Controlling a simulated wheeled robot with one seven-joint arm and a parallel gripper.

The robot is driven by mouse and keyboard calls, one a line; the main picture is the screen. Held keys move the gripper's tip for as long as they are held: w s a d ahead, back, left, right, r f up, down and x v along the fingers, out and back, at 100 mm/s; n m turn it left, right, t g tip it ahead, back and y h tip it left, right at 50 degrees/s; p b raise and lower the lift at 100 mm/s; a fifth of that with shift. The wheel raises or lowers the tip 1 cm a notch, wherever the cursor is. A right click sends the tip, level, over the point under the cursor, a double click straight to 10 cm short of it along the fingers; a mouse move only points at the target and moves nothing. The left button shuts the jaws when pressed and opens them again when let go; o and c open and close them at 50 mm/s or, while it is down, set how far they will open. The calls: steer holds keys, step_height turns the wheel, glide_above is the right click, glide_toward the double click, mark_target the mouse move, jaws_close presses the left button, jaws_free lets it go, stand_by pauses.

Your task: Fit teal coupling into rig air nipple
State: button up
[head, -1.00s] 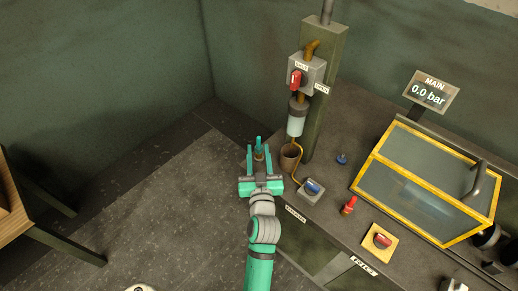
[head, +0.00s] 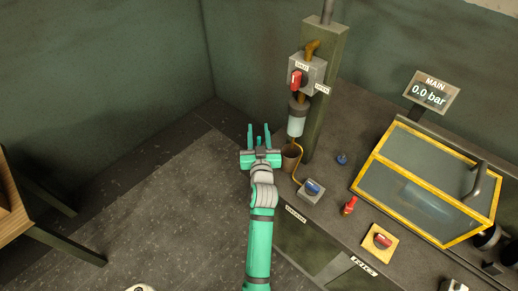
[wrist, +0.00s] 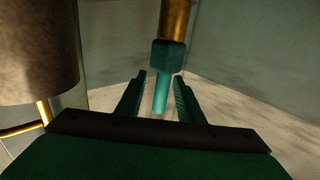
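The teal coupling (wrist: 168,56) shows in the wrist view as a block with a narrower teal stem, joined to a brass-coloured piece at the top edge. It also shows small between my fingers in the head view (head: 258,141). My gripper (head: 258,133) is beside the bench's left edge. Its two fingers (wrist: 160,90) stand apart on either side of the teal stem, with gaps visible, so it looks open. I cannot make out the rig air nipple for certain in either view.
A post (head: 325,90) stands behind.

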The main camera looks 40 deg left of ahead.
jaws_close()
steer(key=shift+r, duration=0.15)
